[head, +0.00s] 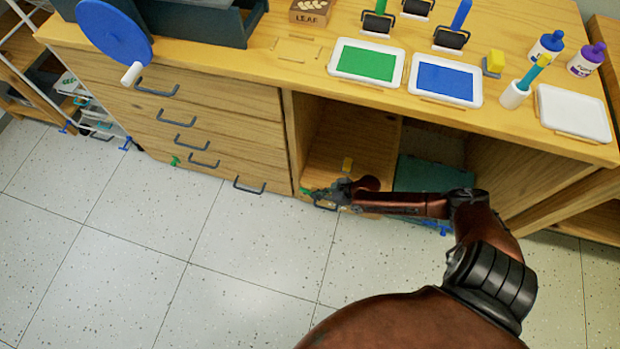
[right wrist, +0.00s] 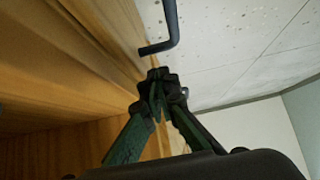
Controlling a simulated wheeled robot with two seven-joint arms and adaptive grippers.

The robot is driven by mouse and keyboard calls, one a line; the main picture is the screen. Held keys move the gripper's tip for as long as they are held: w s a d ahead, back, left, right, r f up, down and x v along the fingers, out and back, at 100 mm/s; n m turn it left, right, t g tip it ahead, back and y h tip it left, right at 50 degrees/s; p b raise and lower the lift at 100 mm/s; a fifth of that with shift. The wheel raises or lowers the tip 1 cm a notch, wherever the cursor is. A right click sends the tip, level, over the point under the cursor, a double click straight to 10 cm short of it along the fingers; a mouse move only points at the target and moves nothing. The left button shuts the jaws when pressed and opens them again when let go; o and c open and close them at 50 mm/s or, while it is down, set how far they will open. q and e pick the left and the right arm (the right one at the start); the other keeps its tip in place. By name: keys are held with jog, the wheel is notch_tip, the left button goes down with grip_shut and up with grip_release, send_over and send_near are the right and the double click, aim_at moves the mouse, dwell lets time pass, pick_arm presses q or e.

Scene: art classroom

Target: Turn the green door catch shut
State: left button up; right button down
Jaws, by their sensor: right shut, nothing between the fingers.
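My left gripper is not in view.
Wooden drawers with dark handles (head: 248,186) stand left of the bay; one handle (right wrist: 168,28) is just beyond my fingertips. The tiled floor (head: 150,225) in front is clear.

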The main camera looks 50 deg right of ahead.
jog(key=shift+d, duration=0.1)
dwell(0.3)
dwell(0.3)
jog(key=shift+r+p, duration=0.5)
jog(key=shift+r, duration=0.3)
jog(key=shift+f, duration=0.1)
